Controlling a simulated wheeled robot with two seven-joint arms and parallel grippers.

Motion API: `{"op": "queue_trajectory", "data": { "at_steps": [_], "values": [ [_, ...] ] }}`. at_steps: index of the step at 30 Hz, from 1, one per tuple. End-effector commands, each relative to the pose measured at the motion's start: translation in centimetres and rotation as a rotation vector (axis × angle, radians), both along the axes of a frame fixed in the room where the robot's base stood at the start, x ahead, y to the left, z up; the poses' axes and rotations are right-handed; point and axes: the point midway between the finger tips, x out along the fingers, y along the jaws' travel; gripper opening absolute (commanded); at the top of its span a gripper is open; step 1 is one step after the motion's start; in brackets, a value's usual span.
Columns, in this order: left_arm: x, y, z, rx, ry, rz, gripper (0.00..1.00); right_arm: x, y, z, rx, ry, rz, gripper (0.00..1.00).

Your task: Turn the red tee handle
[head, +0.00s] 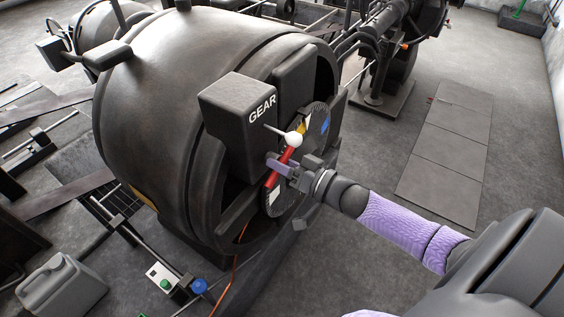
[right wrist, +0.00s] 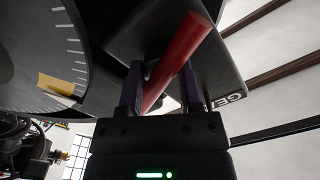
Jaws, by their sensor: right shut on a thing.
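The red tee handle (head: 277,168) sits tilted on the front face of the big dark dynamo, just below a box marked GEAR. My right gripper (head: 277,164) is at the handle, and its purple fingers are shut on the red bar. In the right wrist view the red bar (right wrist: 176,62) runs at a slant between the two fingers of the right gripper (right wrist: 160,88). A dial plate (right wrist: 58,50) with white marks and a yellow patch lies beside the handle. Part of the handle is hidden by the gripper. My left gripper is not in view.
The GEAR box (head: 240,122) juts out above the handle, and a white-knobbed lever (head: 293,139) stands close to my fingers. The dynamo drum (head: 165,110) fills the left. A grey jerrycan (head: 62,287) and a small button box (head: 163,279) are lower left.

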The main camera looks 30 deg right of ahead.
Motion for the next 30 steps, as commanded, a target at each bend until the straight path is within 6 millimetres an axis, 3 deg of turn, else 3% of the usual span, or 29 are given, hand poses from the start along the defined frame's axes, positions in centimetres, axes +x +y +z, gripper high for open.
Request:
{"op": "queue_trajectory", "data": {
  "at_steps": [11,30],
  "values": [
    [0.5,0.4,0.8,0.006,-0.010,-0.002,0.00,0.0,-0.1,0.1,-0.175,-0.067,-0.004,0.00],
    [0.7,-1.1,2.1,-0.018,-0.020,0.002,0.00,0.0,-0.1,0.2,-0.732,-0.299,-0.004,0.00]
  ]
}}
